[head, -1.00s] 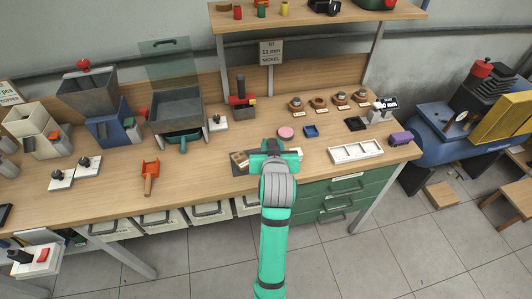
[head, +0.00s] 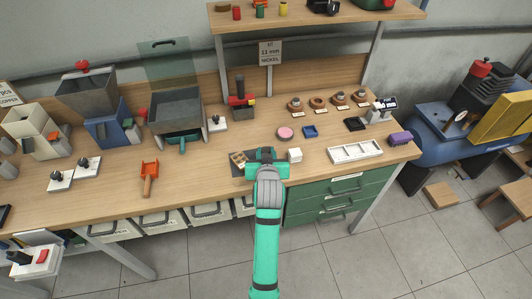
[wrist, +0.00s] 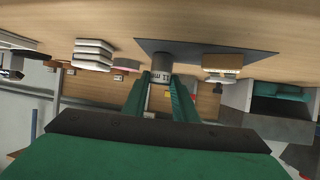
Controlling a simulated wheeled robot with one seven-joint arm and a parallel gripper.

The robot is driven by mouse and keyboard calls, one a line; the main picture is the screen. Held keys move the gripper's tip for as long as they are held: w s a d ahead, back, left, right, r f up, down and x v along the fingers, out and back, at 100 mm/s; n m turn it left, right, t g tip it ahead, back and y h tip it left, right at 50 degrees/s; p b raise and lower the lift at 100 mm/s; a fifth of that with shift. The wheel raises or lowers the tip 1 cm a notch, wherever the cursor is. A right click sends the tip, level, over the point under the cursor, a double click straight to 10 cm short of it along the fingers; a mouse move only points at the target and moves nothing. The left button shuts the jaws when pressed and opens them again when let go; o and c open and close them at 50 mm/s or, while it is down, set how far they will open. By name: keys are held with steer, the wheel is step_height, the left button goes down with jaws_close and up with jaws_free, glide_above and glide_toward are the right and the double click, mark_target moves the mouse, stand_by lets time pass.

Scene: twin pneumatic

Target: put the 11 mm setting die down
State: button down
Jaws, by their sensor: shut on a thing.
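My gripper (head: 262,160) is over the dark mat (head: 240,179) near the front edge of the bench. In the wrist view my gripper (wrist: 160,95) is shut on the 11 mm setting die (wrist: 162,62), a grey cylinder with a partly readable "mm" marking. The die is upright to the mat (wrist: 200,47), at or very close to its surface; I cannot tell if it touches. In the head view my gripper hides the die. A wooden block with a pale top (head: 238,158) sits on the mat to the left of my gripper.
A white stack (head: 295,155) stands close right of my gripper. A pink disc (head: 285,132), a small blue tray (head: 310,131) and a white compartment tray (head: 355,151) lie farther right. Several wooden holders (head: 318,103) stand behind. An orange scoop (head: 149,175) lies left, with clear bench between.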

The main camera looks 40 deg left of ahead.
steer(key=c, duration=1.4)
jaws_free()
steer(key=shift+f, duration=0.1)
steer(key=shift+c, duration=0.2)
